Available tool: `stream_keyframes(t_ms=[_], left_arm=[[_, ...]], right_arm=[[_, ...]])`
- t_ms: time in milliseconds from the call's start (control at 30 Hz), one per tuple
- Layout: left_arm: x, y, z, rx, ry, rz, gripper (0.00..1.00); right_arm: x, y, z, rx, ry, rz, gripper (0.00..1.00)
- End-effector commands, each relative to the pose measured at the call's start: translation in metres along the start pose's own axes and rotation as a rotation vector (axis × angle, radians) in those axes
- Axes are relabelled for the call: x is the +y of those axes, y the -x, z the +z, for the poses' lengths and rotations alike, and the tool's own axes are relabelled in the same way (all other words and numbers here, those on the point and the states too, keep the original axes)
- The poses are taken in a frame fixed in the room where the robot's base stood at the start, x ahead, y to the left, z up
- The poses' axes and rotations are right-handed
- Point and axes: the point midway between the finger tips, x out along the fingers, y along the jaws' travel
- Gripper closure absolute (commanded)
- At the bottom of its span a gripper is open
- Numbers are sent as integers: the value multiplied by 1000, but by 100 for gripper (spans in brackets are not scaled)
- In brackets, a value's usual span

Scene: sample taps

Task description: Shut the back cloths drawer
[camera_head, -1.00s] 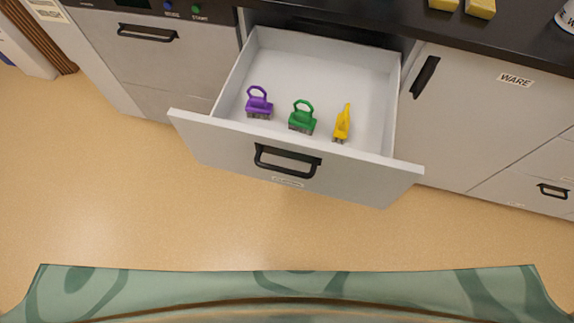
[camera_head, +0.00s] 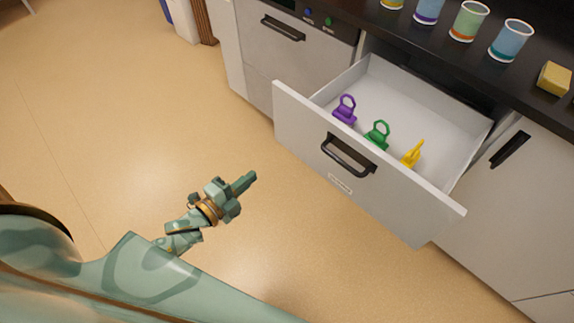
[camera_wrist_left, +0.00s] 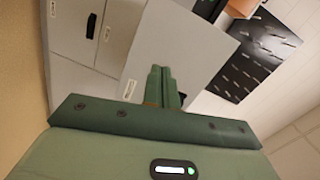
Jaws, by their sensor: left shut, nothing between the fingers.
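The drawer (camera_head: 370,178) stands pulled out under the dark counter, with a black bar handle (camera_head: 348,155) on its pale grey front. A small label (camera_head: 340,184) is below the handle, too small to read. Inside lie a purple (camera_head: 345,110), a green (camera_head: 377,134) and a yellow (camera_head: 411,154) handled item. My left gripper (camera_head: 248,181) is shut and empty, in front of the drawer and to the left of its front, apart from it. In the left wrist view its closed fingers (camera_wrist_left: 162,84) point towards pale cabinet fronts. My right gripper is not in view.
Cups (camera_head: 468,20) and a yellow sponge-like block (camera_head: 554,78) stand on the dark counter (camera_head: 500,70). A closed cabinet door with a black handle (camera_head: 510,149) is right of the drawer. An appliance front (camera_head: 283,27) is at its left. The floor (camera_head: 110,130) before it is clear.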

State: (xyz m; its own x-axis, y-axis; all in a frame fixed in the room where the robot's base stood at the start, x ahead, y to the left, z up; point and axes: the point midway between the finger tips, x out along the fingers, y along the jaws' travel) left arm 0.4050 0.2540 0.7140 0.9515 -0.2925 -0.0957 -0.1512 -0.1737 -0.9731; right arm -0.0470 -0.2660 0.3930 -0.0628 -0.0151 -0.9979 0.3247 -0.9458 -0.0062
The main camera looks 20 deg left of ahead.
Motion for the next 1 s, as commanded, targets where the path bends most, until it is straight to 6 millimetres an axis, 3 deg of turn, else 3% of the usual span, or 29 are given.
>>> stream_keyframes(t_ms=[67,333,800,1000], left_arm=[[-20,-3,-13,49,-117,-69,100],[-23,-16,-18,62,-222,-97,100],[-29,-109,-23,61,-219,-93,100],[-32,-134,-25,61,-218,-93,100]], right_arm=[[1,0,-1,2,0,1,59],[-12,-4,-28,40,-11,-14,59],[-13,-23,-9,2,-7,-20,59],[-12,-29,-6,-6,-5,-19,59]])
